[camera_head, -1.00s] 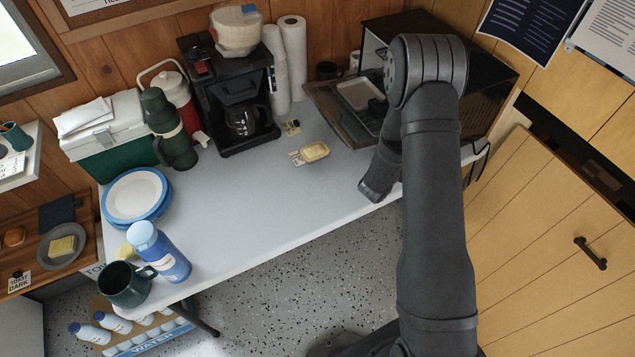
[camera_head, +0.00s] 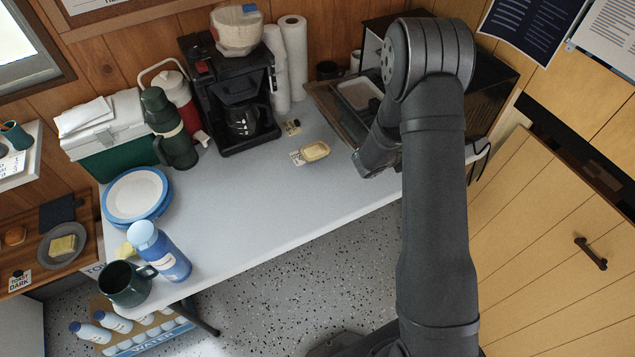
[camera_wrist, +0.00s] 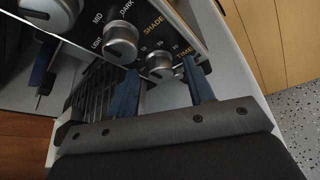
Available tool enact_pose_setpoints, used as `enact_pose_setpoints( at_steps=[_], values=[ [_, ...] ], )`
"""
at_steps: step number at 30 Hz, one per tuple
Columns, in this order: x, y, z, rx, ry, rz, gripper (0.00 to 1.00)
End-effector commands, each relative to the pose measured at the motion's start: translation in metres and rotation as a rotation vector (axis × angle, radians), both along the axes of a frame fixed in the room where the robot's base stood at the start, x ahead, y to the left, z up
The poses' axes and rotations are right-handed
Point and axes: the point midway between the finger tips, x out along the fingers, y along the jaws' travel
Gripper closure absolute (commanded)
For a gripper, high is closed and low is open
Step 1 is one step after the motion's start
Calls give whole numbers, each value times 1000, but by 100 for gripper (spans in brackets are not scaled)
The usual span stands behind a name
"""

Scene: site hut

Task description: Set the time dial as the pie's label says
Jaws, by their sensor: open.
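The time dial (camera_wrist: 160,65) is a round silver knob on the oven's front panel, beside the word TIME and small numbers. Its exact setting is too small to read. My gripper (camera_wrist: 162,68) is open, its two blue fingers pointing at the panel with the time dial between their tips in the picture; I cannot tell whether they touch it. The pie (camera_head: 315,151) is small and yellow, on the table left of the oven. A small label (camera_head: 296,157) lies beside it, its text unreadable here. In the head view my arm hides the dials and the fingers.
The oven door (camera_head: 335,116) hangs open with a tray (camera_head: 360,93) inside.

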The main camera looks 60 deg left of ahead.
Motion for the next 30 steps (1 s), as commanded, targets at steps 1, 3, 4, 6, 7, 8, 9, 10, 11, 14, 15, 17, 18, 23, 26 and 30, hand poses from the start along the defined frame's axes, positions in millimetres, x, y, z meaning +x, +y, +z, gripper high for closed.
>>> enact_pose_setpoints(
  at_steps=[1, 3, 4, 6, 7, 8, 9, 10, 11, 14, 15, 17, 18, 23, 26, 30],
  values=[
    [0, 1, 0, -30, 1, 0, 52],
    [0, 1, 0, -80, 1, 0, 52],
    [0, 2, 0, -101, 1, 1, 52],
    [-1, 2, 1, -151, 1, 1, 52],
    [-1, 2, 1, -172, 1, 0, 52],
    [-1, 2, 1, -194, 1, 1, 52],
    [-1, 2, 1, -222, 1, 0, 52],
    [-8, 2, 4, -223, 1, 3, 52],
    [-14, 2, 7, -221, 0, 4, 52],
    [-33, -1, 14, -219, 0, 5, 52],
    [-41, -1, 17, -219, 0, 5, 52],
    [-52, -2, 22, -219, -1, 4, 52],
    [-59, -3, 25, -218, 0, 4, 52],
    [-89, -7, 37, -218, -1, 5, 52],
    [-108, -9, 44, -218, 0, 5, 52],
    [-134, -11, 54, -217, -1, 6, 52]
  ],
)
